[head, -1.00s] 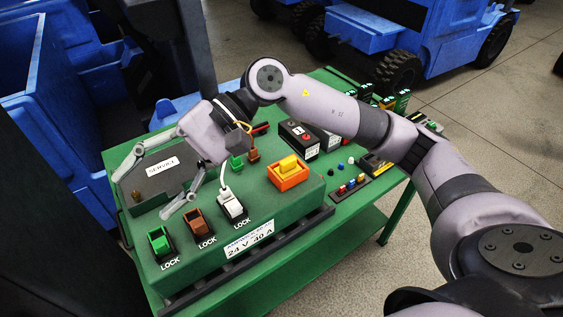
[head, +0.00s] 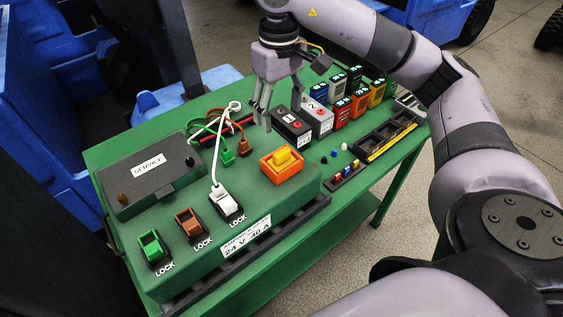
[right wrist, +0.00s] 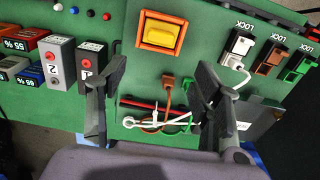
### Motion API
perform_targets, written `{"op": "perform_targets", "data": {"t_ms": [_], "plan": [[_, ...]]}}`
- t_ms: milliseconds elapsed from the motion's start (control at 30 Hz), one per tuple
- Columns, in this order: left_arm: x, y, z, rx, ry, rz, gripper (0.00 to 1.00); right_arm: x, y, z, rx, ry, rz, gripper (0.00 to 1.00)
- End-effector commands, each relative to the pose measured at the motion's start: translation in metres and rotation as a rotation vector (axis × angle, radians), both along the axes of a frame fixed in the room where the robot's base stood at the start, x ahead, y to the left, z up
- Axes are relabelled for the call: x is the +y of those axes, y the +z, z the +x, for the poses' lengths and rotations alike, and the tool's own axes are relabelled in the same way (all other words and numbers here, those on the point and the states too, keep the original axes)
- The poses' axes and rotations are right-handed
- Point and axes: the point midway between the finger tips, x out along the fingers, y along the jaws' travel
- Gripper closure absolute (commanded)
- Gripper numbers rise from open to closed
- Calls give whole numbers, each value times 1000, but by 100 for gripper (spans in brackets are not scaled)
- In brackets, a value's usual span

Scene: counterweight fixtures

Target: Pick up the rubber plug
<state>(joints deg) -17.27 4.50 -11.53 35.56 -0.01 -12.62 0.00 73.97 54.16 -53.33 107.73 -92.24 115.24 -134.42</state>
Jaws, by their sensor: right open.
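I cannot tell for certain which thing is the rubber plug. A small dark round piece (head: 190,161) sits on the grey SERVICE cover (head: 135,190) at the left of the green panel; a small black piece (head: 323,160) lies on the bench beside blue and white ones. My right gripper (head: 276,112) is open and empty, fingers pointing down behind the orange switch (head: 281,163), beside black battery block 1 (head: 291,128). In the right wrist view its spread fingers (right wrist: 162,78) frame cables. My left gripper is out of view.
Green, brown and white lock connectors (head: 190,222) line the panel's front. A white cable (head: 216,150) loops up from one. Grey block 2 (head: 317,117) and several coloured numbered blocks (head: 358,103) stand right, near a black tray (head: 388,137). Blue vehicles surround the bench.

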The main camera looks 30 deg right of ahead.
Motion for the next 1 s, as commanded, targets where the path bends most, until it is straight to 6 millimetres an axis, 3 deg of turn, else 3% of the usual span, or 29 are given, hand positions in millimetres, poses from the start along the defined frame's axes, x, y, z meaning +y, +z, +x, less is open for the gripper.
{"op": "perform_targets", "data": {"t_ms": [300, 667, 1000], "plan": [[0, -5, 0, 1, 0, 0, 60, 1, -48, -1, 3, 2, 3, 40], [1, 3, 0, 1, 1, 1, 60, 0, -73, -2, 2, 1, 2, 40], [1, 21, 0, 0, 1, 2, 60, -1, -114, -7, 3, 1, 3, 40]]}}
